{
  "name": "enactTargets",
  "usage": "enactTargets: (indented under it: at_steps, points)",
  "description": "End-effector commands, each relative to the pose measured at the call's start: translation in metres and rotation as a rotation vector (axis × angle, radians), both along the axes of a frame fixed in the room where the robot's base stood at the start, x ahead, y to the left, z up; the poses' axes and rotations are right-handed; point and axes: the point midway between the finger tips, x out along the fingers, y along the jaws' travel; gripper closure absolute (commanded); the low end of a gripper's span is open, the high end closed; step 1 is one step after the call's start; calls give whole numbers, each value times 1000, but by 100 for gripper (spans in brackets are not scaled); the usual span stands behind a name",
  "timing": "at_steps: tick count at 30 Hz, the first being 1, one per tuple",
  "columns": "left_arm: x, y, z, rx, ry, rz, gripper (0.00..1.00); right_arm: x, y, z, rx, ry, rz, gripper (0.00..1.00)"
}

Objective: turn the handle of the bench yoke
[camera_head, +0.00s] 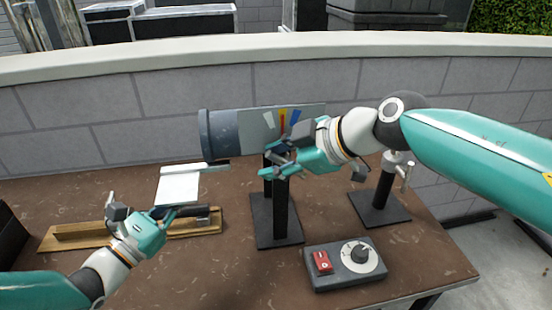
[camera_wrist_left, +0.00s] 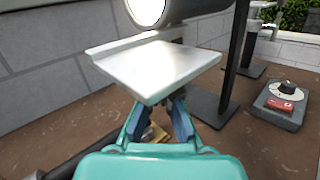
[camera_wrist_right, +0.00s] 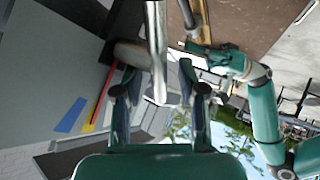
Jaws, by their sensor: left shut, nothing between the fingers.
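A black upright stand (camera_head: 281,215), which looks like the bench yoke, bears a grey cylinder (camera_head: 222,133) above the brown bench. My right gripper (camera_head: 276,158) is at the top of this stand and hides part of it. In the right wrist view its fingers (camera_wrist_right: 160,78) are apart, with a bright metal rod (camera_wrist_right: 156,45), perhaps the handle, showing between them. I cannot tell whether they touch it. My left gripper (camera_wrist_left: 160,105) is shut and empty, low beside a white plate (camera_head: 178,187), which hides its tips in the left wrist view.
A second black stand (camera_head: 380,206) with a pale metal bar stands to the right. A grey control box (camera_head: 345,265) with a red switch and a dial sits at the front. A wooden strip (camera_head: 75,236) lies at left. A block wall (camera_head: 90,107) stands behind the bench.

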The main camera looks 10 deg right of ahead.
Motion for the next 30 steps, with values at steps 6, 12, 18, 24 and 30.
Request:
enactTargets:
  at_steps: [6, 12, 18, 24, 30]
  points:
    - [0, 0, 1, 0, -1, 1, 100, 0, -1, 1, 0, -1, -1, 60]
    - [0, 0, 1, 0, -1, 1, 100, -7, -9, 9, 2, -5, -3, 60]
    - [0, 0, 1, 0, -1, 1, 100, -26, -31, 30, 1, -5, -4, 60]
    - [0, 0, 1, 0, -1, 1, 100, -48, -54, 53, 2, -4, -4, 60]
    - [0, 0, 1, 0, -1, 1, 100, -62, -68, 66, 1, -1, -2, 60]
